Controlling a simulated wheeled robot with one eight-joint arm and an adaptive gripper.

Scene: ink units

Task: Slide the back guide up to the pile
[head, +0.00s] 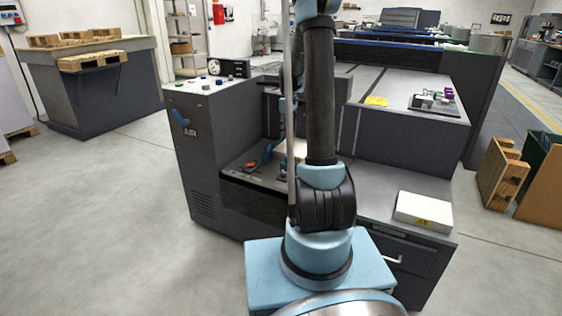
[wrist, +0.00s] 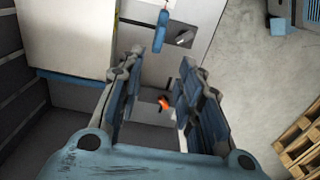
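My gripper (wrist: 158,72) is open in the wrist view, with nothing between its fingers. Beyond the fingertips is an upright blue piece (wrist: 160,32), and an orange-red knob (wrist: 165,103) shows between the fingers. I cannot tell which part is the back guide. A pale, flat-topped block (wrist: 65,35), which looks like the pile, lies to the left with a blue strip along its lower edge. In the head view, an orange knob (head: 251,164) and a blue part (head: 267,152) sit on the machine's low shelf. My arm hides part of this shelf and the gripper.
The grey machine (head: 205,150) has a control panel on its left top. A white block (head: 424,211) lies on its right ledge above a drawer. Wooden pallets (head: 500,172) stand at the right. A table with pallets (head: 88,85) stands at the left. The floor at front left is clear.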

